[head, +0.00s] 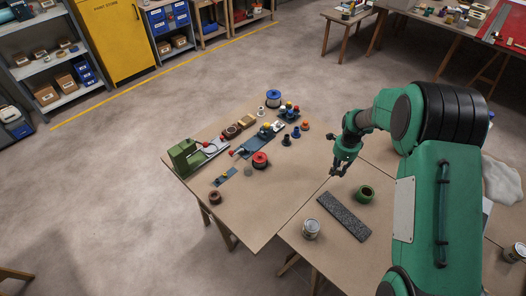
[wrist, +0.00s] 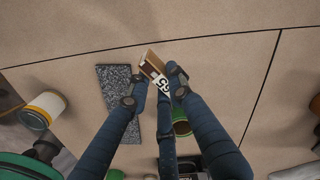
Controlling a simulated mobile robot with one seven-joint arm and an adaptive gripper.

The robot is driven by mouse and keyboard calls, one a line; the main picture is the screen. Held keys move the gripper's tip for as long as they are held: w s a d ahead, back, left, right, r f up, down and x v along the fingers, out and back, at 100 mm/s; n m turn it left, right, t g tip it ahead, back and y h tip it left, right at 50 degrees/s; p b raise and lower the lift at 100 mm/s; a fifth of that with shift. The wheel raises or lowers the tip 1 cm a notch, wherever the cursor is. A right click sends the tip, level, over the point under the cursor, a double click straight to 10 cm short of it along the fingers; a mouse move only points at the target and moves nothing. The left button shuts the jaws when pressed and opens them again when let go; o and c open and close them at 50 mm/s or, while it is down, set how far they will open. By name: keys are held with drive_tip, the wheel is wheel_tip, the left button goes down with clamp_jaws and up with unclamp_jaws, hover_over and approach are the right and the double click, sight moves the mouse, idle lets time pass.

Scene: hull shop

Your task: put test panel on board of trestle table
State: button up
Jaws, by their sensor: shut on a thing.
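A small panel (wrist: 151,63), brown and pale with a white face and dark marking, sits between the fingertips in the wrist view. I take it as the test panel; I cannot make it out in the head view. My gripper (head: 341,171) is shut on it, above the tabletop near the seam between boards. The gripper's dark fingers (wrist: 160,84) also show in the wrist view. The brown trestle table board (head: 240,212) spreads below and to the left. It also shows bare in the wrist view (wrist: 215,60).
A dark speckled strip (head: 345,216), a green ring (head: 365,194) and a tin (head: 311,229) stand near my gripper. A green machine (head: 187,158), a red spool (head: 260,160) and several small parts crowd the table's far side.

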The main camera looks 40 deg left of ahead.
drive_tip(key=s+a, duration=0.3)
drive_tip(key=s+a+n, duration=0.1)
drive_tip(key=s+a, duration=0.2)
drive_tip(key=s, duration=0.1)
drive_tip(key=s+a+f+n, duration=0.1)
drive_tip(key=s+a, duration=0.2)
drive_tip(key=shift+s+a+b, duration=0.3)
drive_tip(key=shift+b, duration=0.1)
drive_tip(key=b, duration=0.1)
hover_over(301, 158)
drive_tip(key=shift+a+f, duration=0.1)
drive_tip(key=shift+f, duration=0.7)
drive_tip(key=shift+f, duration=1.8)
drive_tip(key=shift+s+f, duration=0.1)
